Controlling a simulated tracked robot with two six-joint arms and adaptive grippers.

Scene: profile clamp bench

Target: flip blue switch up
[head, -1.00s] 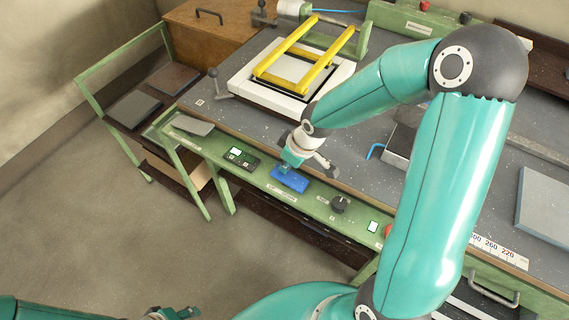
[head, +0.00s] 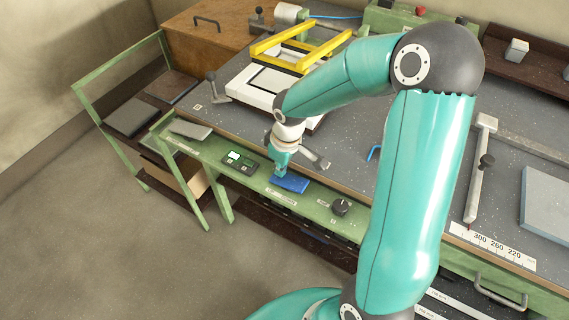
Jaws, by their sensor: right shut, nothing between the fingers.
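The blue switch (head: 292,185) is a wide blue rocker on the green front panel (head: 318,215) of the bench. My right gripper (head: 281,172) is shut and empty, pointing down. Its tips overlap the switch's left, far part in the head view. I cannot tell whether they touch or press it. The exact tilt of the rocker is too small to tell. My left gripper is not in view.
A small lit display (head: 239,161) lies left of the switch and a black knob (head: 341,207) lies right of it. A silver lever (head: 315,158) stands close behind the gripper. A yellow frame (head: 300,46) on a white base is farther back.

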